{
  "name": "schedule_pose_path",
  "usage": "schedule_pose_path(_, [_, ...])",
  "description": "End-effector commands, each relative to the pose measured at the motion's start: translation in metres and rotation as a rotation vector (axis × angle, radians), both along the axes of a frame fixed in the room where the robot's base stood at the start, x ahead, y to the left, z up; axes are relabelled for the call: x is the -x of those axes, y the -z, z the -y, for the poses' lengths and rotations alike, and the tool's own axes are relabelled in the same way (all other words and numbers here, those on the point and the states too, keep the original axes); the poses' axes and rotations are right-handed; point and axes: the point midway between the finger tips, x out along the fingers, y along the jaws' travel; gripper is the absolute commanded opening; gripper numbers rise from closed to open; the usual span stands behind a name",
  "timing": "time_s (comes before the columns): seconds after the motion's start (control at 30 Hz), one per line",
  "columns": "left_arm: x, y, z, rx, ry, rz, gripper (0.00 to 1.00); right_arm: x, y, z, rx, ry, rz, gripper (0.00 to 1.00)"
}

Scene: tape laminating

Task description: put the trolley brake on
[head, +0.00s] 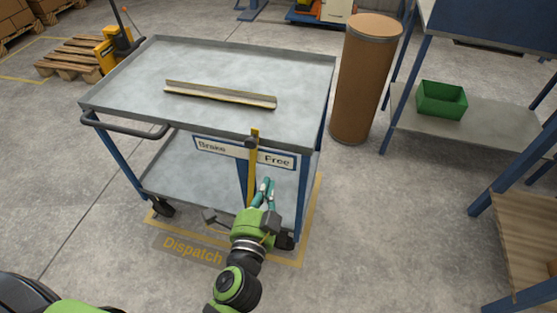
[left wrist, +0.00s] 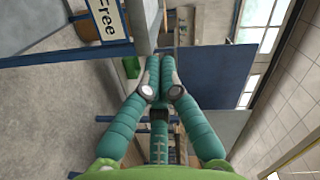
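The trolley (head: 215,68) is a grey two-shelf cart with blue legs and a dark handle at its left. A plate on its near side reads "Brake" at the left and "Free" at the right; the "Free" end (left wrist: 105,20) shows in the left wrist view. The yellow brake lever (head: 253,170) stands nearly upright in front of the plate, nearer the "Free" word. My left gripper (head: 266,184) is just right of the lever, below "Free", with its teal fingers (left wrist: 160,65) together and nothing seen between them. Contact with the lever is unclear. My right gripper is out of view.
A long angled strip (head: 220,95) lies on the trolley top. A brown drum (head: 366,80) stands right of the trolley. Farther right is a blue-legged bench with a green bin (head: 441,100). A pallet (head: 72,56) is at the back left.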

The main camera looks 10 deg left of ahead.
Motion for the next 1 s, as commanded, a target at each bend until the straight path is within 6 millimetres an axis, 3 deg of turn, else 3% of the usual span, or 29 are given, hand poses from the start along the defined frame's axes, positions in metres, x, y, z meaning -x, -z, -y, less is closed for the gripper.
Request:
schedule_pose_path(0.17, [0.001,-0.018,-0.004,-0.020,-0.014,0.040,0.00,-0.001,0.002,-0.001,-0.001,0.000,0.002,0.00])
schedule_pose_path(0.57, [-0.004,-0.019,-0.004,-0.021,-0.013,0.041,0.00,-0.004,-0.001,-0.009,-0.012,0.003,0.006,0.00])
schedule_pose_path(0.77, [-0.033,-0.021,-0.006,-0.022,-0.012,0.043,0.00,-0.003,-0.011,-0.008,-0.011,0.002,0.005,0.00])
schedule_pose_path(1.0, [-0.085,-0.019,-0.009,-0.022,-0.014,0.042,0.00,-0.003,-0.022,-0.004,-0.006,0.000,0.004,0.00])
